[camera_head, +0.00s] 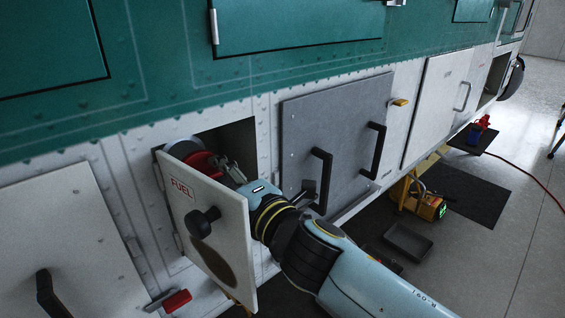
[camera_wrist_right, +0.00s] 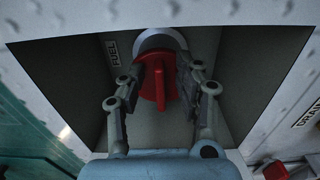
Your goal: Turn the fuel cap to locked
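The red fuel cap (camera_head: 203,163) sits in a recessed bay in the helicopter's side, partly hidden by the open fuel door (camera_head: 222,230). In the wrist view the cap (camera_wrist_right: 158,88) is a red disc with a raised grip bar standing about upright, below a pale round collar. My right gripper (camera_head: 225,168) reaches into the bay from the right. In the wrist view its two fingers (camera_wrist_right: 160,85) stand apart, one on each side of the cap, with the grip bar between them. I cannot tell whether they touch the disc's rim. My left gripper is not in view.
The fuel door stands open beside my right arm, with a dark knob (camera_head: 203,221). A grey panel (camera_head: 335,135) with two black handles is right of the bay. A yellow machine (camera_head: 424,203) and a dark tray (camera_head: 407,242) stand on the floor to the right.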

